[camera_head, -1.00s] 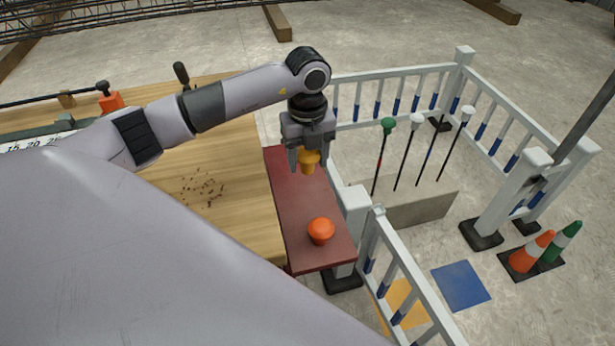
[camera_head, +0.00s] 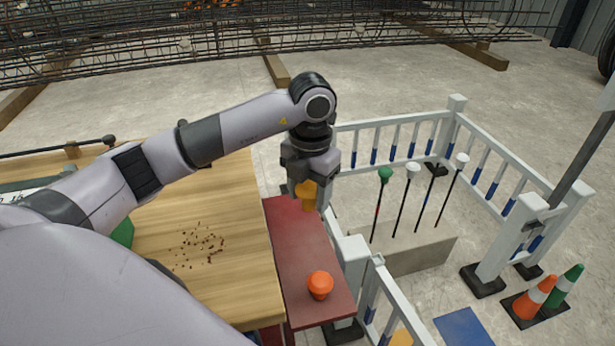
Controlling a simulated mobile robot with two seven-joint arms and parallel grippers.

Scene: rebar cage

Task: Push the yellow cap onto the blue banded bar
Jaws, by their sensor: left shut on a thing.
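My left gripper (camera_head: 307,187) points down over the red bench and is shut on the yellow cap (camera_head: 308,200), which sits between its fingers. Several upright bars stand in a row in a concrete block to the right, apart from the gripper. The first bar wears a green cap (camera_head: 386,175). The second (camera_head: 413,169) and fourth (camera_head: 462,160) wear white caps. My right gripper is out of view.
An orange cap (camera_head: 320,284) stands on the red bench (camera_head: 300,245). A white railing (camera_head: 352,250) stands between the bench and the concrete block (camera_head: 420,257). A wooden table (camera_head: 225,285) is at left. Orange and green cones (camera_head: 535,297) stand at right.

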